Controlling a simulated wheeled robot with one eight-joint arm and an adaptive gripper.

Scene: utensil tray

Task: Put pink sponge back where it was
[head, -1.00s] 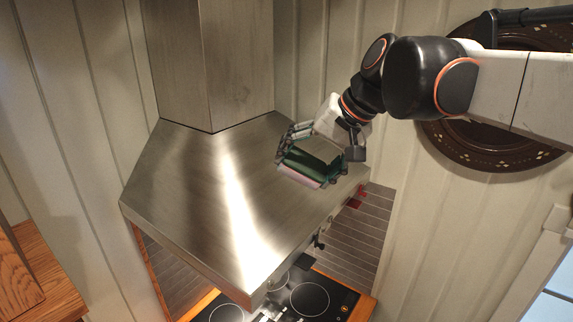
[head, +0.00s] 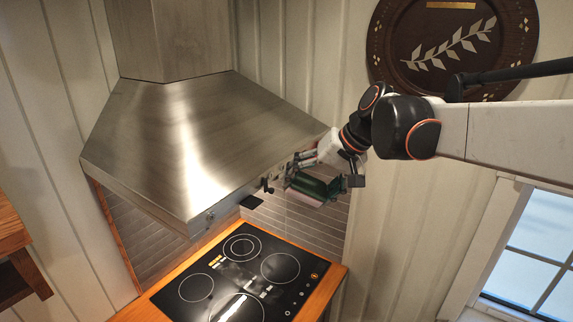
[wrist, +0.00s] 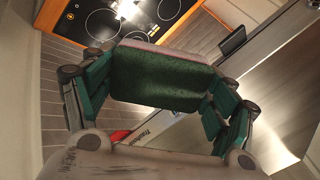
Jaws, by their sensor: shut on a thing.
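The pink sponge (head: 306,197) has a dark green scrubbing side and a thin pink side. In the wrist view its green face (wrist: 165,80) fills the middle, with a pink edge along the top. My gripper (head: 318,188) is shut on it, with a finger on each side, left and right in the wrist view. In the head view, the gripper and sponge appear in front of the lower right edge of the range hood, well above counter level. The fingers hide part of the sponge.
The metal range hood (head: 185,130) is close to the gripper's left. A black cooktop (head: 240,278) lies below on a wooden-edged counter (head: 325,293). A tiled backsplash (head: 290,225) is behind. A window (head: 530,260) is at right, and a dark carved plate (head: 450,45) hangs on the wall.

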